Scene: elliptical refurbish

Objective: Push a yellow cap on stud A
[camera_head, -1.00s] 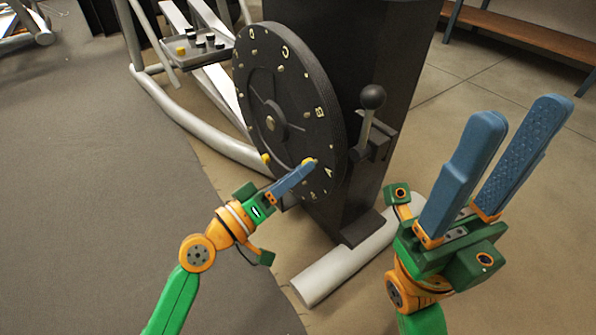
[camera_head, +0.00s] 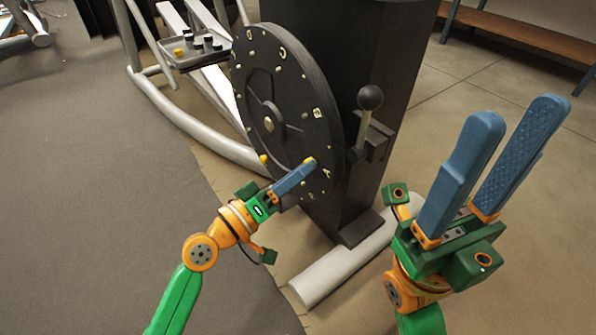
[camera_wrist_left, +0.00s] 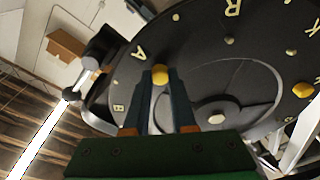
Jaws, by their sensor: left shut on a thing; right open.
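The upright dark disc (camera_head: 285,75) carries pale letters and small studs around its face. My left gripper (camera_head: 307,165) is shut on a yellow cap (camera_head: 311,160) at the lower right of the disc face, near the letter A (camera_head: 327,173). In the left wrist view the yellow cap (camera_wrist_left: 160,75) sits between the fingertips, in front of the disc, beside the letter A (camera_wrist_left: 139,53). The stud behind it is hidden, and I cannot tell whether the cap touches it. My right gripper (camera_head: 516,112) is open and empty, right of the disc.
Another yellow cap (camera_head: 264,159) is on the disc's lower left edge. A grey tray (camera_head: 190,63) behind holds a yellow cap (camera_head: 178,53) and several black caps. A black ball-topped lever (camera_head: 370,97) stands right of the disc. A pale floor tube (camera_head: 335,270) lies below.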

